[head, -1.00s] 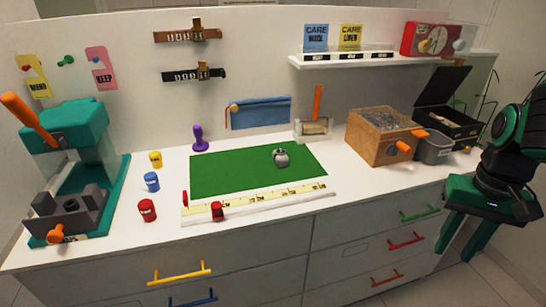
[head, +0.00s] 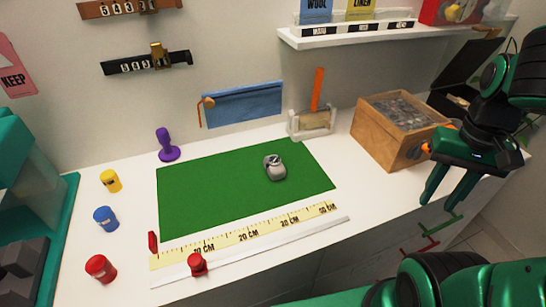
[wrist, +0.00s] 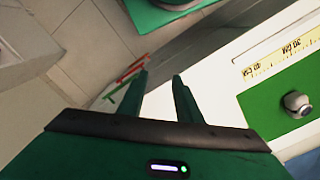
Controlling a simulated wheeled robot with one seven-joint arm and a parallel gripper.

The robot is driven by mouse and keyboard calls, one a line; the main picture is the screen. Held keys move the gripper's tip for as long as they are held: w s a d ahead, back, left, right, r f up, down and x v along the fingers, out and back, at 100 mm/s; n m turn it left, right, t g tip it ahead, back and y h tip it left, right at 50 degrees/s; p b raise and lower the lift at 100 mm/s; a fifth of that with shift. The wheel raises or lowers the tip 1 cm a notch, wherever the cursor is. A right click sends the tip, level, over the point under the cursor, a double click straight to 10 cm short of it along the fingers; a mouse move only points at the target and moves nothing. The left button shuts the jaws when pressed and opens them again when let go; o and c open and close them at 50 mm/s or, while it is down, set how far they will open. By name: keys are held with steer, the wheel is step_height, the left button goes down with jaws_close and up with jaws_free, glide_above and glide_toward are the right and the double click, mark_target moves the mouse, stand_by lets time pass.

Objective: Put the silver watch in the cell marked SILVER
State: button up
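The silver watch (head: 275,167) is on the green mat (head: 215,190), right of its middle. In the wrist view it shows at the right edge (wrist: 297,104). My gripper (head: 440,203) is open and empty, fingers pointing down, to the right of the mat and in front of the wooden box. In the wrist view its two fingers (wrist: 160,76) stand apart with nothing between them. A black case (head: 462,66) with its lid up stands behind my arm, mostly hidden. I cannot read a SILVER mark anywhere.
A wooden box (head: 378,145) with an orange knob stands between mat and arm. A ruler strip (head: 245,236) runs along the mat's front. Yellow, blue and red small pots (head: 106,218) and a purple stamp (head: 166,146) are at left. A shelf (head: 400,35) hangs above. The mat around the watch is clear.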

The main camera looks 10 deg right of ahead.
steer(key=shift+d, duration=0.25)
steer(key=o, duration=0.9)
steer(key=shift+s+a+r, duration=0.1)
steer(key=shift+s+r, duration=0.15)
steer(key=shift+r, duration=0.1)
steer(key=o, duration=0.3)
steer(key=w+a, duration=0.1)
steer(key=w, duration=0.1)
steer(key=w+a+r+m, duration=0.1)
steer(key=w, duration=0.2)
steer(key=w+m, duration=0.1)
steer(key=w, duration=0.1)
steer(key=shift+w+a+r+y, duration=0.25)
steer(key=shift+a+y, duration=0.05)
steer(key=shift+a, duration=0.1)
steer(key=shift+o, duration=0.2)
steer(key=m+y, duration=0.4)
steer(key=m, duration=0.3)
glide_toward(276, 159)
steer(key=shift+g, duration=0.3)
steer(key=shift+w+x, duration=0.1)
steer(key=shift+x, duration=2.25)
steer(key=shift+w+x, duration=0.15)
steer(key=shift+x, duration=2.2)
